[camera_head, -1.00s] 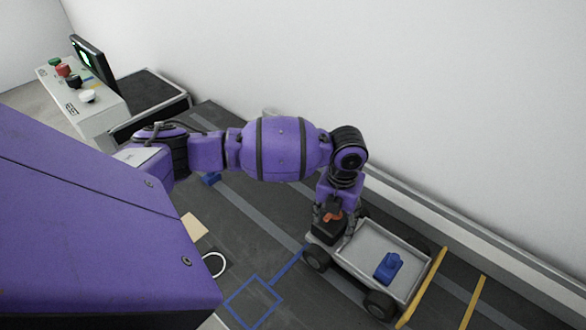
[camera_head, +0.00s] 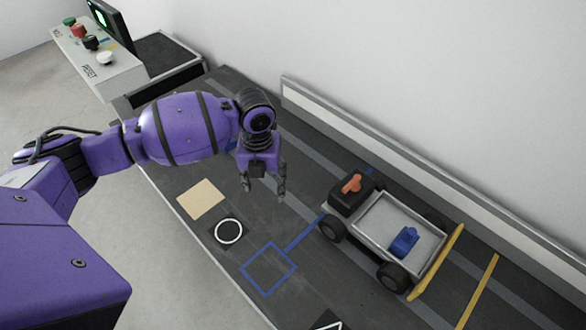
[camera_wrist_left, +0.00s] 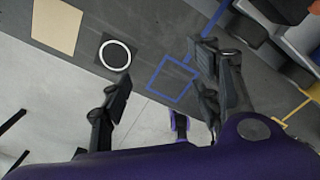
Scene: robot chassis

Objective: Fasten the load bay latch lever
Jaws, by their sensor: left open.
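A small wheeled cart stands on the dark table in the head view, with a grey load bay (camera_head: 372,225) and a black front block. An orange lever (camera_head: 351,183) sits on top of the black block; I take it to be the latch lever. A blue part (camera_head: 404,241) lies in the load bay. My left gripper (camera_head: 264,190) is open and empty, to the left of the cart and apart from it. In the left wrist view its fingers (camera_wrist_left: 165,95) are spread, with part of the cart (camera_wrist_left: 280,30) at the upper right. My right gripper is not in view.
A tan square (camera_head: 200,200), a white ring (camera_head: 228,231) and a blue square outline (camera_head: 267,269) mark the table. Yellow bars (camera_head: 437,262) lie beyond the cart. A low wall rail (camera_head: 390,155) runs behind it. A button panel (camera_head: 95,55) stands at the back left.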

